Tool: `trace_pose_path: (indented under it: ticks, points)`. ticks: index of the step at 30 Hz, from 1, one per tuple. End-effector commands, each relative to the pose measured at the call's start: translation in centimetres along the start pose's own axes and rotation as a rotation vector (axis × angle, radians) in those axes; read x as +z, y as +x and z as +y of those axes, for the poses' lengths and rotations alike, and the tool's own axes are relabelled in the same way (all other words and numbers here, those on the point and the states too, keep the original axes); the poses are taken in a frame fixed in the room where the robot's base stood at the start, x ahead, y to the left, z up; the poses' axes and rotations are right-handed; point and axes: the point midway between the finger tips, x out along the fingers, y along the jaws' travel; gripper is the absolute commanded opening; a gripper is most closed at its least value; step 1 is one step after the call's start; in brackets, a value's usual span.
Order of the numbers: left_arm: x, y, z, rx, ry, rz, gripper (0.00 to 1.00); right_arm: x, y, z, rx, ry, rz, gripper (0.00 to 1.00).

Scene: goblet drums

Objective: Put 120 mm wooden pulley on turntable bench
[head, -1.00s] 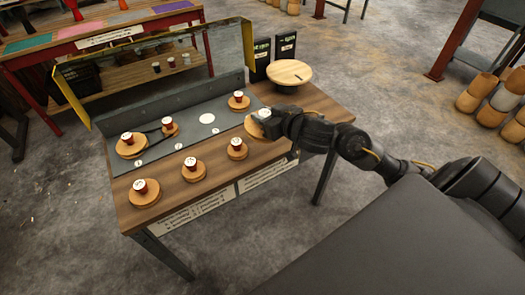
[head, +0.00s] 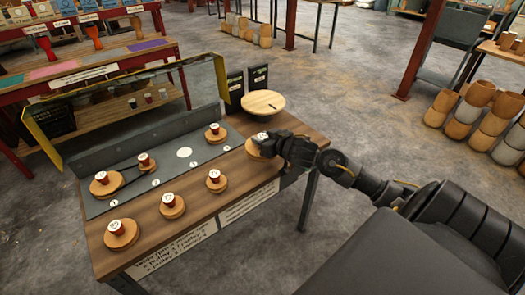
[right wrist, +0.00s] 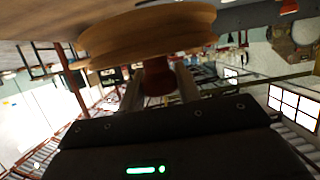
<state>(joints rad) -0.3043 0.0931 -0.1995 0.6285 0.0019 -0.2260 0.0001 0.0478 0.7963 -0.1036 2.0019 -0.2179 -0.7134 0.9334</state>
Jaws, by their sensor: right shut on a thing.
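My right gripper (head: 272,143) is shut on the red knob of a round wooden pulley (head: 254,151) near the right part of the wooden bench. In the right wrist view the pulley (right wrist: 150,38) fills the top, with its knob (right wrist: 158,80) between the fingers. I cannot tell whether the pulley touches the bench or read its size. The turntable (head: 263,103), a pale wooden disc on a dark base, stands bare at the bench's far right corner, just beyond the held pulley. My left gripper is not in view.
Other knobbed pulleys stand on the bench (head: 240,205), including front ones (head: 121,238), (head: 173,209), (head: 216,184). More sit on the grey plate (head: 160,167), which has a bare white circle. Two black boxes (head: 235,90), (head: 258,78) stand behind the turntable.

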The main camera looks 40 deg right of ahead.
Motion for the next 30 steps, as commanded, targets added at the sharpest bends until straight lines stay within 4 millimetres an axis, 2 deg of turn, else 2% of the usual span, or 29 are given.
trace_pose_path:
  ticks: [1,7,17,24,30]
  points:
    - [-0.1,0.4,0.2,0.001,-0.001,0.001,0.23,1.2,0.9,0.6,0.001,0.002,-0.005,0.06]
    - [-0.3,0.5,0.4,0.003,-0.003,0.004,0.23,2.8,2.8,2.2,-0.001,0.002,0.000,0.06]
    - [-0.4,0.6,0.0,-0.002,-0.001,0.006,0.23,3.6,3.6,2.8,-0.002,0.001,-0.001,0.06]
    - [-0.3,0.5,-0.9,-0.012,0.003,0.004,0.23,6.4,4.7,2.9,-0.002,0.001,-0.002,0.06]
    - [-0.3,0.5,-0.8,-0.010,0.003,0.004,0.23,6.5,4.7,2.9,-0.002,0.000,0.000,0.06]
